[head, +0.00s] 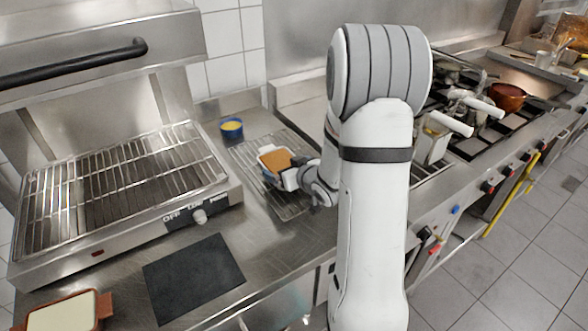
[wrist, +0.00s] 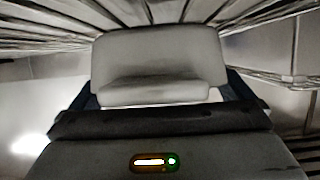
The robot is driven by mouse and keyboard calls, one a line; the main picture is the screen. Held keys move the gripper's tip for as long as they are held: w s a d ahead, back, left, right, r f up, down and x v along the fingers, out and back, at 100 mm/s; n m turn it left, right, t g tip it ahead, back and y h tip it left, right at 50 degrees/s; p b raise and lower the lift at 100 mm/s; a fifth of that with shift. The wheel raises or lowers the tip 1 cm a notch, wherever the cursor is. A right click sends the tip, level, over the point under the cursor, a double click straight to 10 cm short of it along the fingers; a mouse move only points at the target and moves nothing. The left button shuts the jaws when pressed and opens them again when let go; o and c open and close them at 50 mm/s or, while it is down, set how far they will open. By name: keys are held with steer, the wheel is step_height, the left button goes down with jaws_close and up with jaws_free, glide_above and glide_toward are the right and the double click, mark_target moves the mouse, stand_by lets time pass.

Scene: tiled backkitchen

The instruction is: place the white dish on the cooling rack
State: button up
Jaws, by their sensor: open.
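The white dish (head: 264,151) with an orange-brown filling is over the wire cooling rack (head: 246,153) in the head view, and looks to sit on it. My gripper (head: 284,177) is at the dish's near right side, with its jaws open. In the wrist view the pale side of the dish (wrist: 158,55) fills the space just ahead of my gripper (wrist: 158,98), with dark finger parts to either side. The wires of the cooling rack (wrist: 50,32) spread out behind it. Whether the fingers touch the dish is hidden.
A blue cup with yellow contents (head: 231,128) stands beside the rack. The salamander grill (head: 120,180) is to the left. A dark mat (head: 193,277) and an orange-rimmed dish (head: 62,313) lie in front. The stove (head: 480,110) is right of my arm.

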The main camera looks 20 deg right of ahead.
steer(key=b+v, duration=0.1)
steer(key=v, duration=0.8)
steer(key=shift+s, duration=0.2)
steer(key=b+v, duration=0.2)
steer(key=b, duration=0.1)
steer(key=shift+s+r+b, duration=0.15)
steer(key=shift+r+b, duration=0.05)
steer(key=shift+b, duration=0.1)
steer(key=shift+d+r+g+h, duration=0.3)
steer(key=shift+d+r+h, duration=0.1)
steer(key=shift+h, duration=0.6)
steer(key=s+a+m+g, duration=0.1)
steer(key=s+a+g, duration=0.4)
steer(key=s, duration=0.3)
steer(key=s+a+m+g, duration=0.1)
steer(key=s+a+g, duration=0.4)
steer(key=s, duration=0.4)
steer(key=shift+s+a+r+h, duration=0.3)
steer(key=shift+s+a+r, duration=0.1)
steer(key=shift+a, duration=0.5)
